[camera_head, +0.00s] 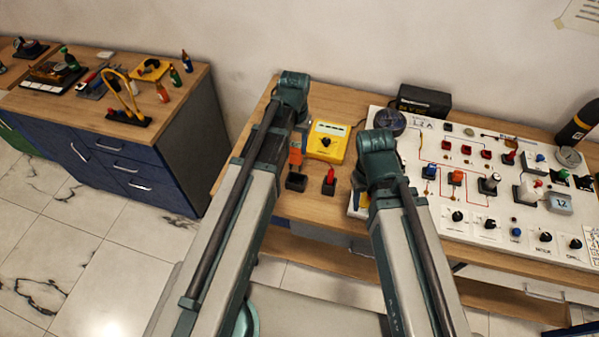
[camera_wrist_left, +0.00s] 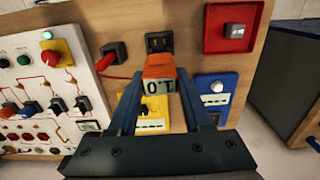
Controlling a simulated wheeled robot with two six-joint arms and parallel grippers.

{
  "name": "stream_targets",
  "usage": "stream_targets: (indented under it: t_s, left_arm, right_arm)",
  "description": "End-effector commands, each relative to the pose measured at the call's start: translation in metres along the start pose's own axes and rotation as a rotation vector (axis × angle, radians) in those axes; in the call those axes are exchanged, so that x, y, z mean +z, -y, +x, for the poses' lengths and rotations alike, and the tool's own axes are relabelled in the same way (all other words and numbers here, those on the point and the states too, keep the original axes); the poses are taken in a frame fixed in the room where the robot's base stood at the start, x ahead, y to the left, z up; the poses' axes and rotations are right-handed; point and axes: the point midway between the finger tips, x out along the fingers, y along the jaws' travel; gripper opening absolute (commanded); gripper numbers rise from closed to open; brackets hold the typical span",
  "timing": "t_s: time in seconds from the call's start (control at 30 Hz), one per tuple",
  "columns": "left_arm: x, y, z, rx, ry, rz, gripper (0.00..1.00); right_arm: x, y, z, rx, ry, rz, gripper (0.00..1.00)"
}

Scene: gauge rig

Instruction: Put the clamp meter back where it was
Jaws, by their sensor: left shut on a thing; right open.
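The clamp meter, orange with a small display, is held between the fingers of my left gripper (camera_wrist_left: 160,92). In the left wrist view the clamp meter (camera_wrist_left: 158,68) shows its display end; its lower part is hidden. In the head view the clamp meter (camera_head: 295,155) shows beside my left arm. A black holder (camera_head: 296,182) stands on the bench just in front of it and looks empty; it also shows in the left wrist view (camera_wrist_left: 159,42). The clamp meter appears apart from it. My right gripper (camera_head: 360,192) is open, beside the white panel's left edge, partly hidden by its arm.
A yellow meter (camera_head: 327,142) lies behind. A red tray (camera_wrist_left: 258,12) and blue device (camera_wrist_left: 216,92) are close by. The white panel (camera_head: 425,205) fills the right.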

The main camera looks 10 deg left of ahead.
Motion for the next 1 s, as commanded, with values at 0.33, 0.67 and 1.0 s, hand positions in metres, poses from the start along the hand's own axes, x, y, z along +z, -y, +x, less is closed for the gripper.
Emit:
stream_targets:
  t_s: [0.33,0.67,1.0]
  left_arm:
    - [0.001,-0.001,0.014,0.0,0.0,0.002,0.0]
    - [0.001,-0.001,0.062,0.0,0.0,0.002,0.0]
    - [0.001,-0.001,0.072,0.0,0.0,0.001,0.0]
  right_arm:
    - [-0.001,0.001,0.014,0.0,0.0,-0.002,0.5]
    - [-0.004,0.006,0.062,0.002,0.0,-0.01,0.5]
    - [-0.004,0.006,0.071,0.002,0.0,-0.009,0.5]
